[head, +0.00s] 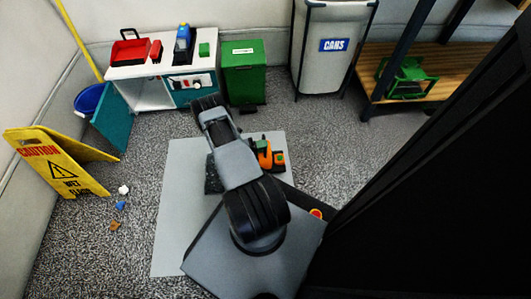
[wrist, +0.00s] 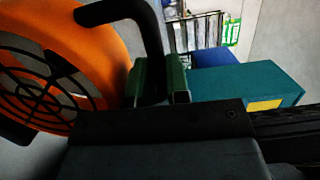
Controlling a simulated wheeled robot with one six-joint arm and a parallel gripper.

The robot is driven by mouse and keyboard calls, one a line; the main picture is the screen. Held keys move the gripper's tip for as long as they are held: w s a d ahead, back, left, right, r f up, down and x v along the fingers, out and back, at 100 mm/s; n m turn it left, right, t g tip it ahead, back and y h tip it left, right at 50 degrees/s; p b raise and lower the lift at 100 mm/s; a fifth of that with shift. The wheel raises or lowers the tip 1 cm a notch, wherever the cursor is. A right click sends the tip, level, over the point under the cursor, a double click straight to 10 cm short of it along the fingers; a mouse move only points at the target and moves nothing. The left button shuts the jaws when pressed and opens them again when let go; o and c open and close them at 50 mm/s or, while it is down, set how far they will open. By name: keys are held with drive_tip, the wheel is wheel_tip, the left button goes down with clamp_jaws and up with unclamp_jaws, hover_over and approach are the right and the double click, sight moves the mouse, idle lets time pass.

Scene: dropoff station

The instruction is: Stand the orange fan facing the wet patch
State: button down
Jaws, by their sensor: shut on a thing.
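The orange fan (wrist: 118,40) fills the left of the wrist view, close up, with its dark round grille (wrist: 40,90). Its black handle passes between the fingers of my gripper (wrist: 162,82), which is shut on it. Only part of the fan shows there. In the head view, an orange patch (head: 262,152) with green beside it shows past my arm; I cannot tell how much of it is the fan. My gripper is not clear in that view. A yellow wet floor sign (head: 62,165) stands at the left. I cannot make out a wet patch.
A pale grey floor area (head: 178,215) lies under my arm. Small litter (head: 121,206) lies near the sign. A white and teal cabinet (head: 150,70), a green bin (head: 244,72), a CANS bin (head: 325,60) and a wooden shelf (head: 430,70) line the back.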

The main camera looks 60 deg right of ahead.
sight(267, 159)
drive_tip(key=shift+s+d+f+b, duration=0.2)
drive_tip(key=shift+s+f+b, duration=0.15)
drive_tip(key=shift+s+f, duration=0.25)
drive_tip(key=shift+w+f+b, duration=0.1)
drive_tip(key=shift+f+b, duration=0.6)
drive_tip(key=shift+f, duration=0.95)
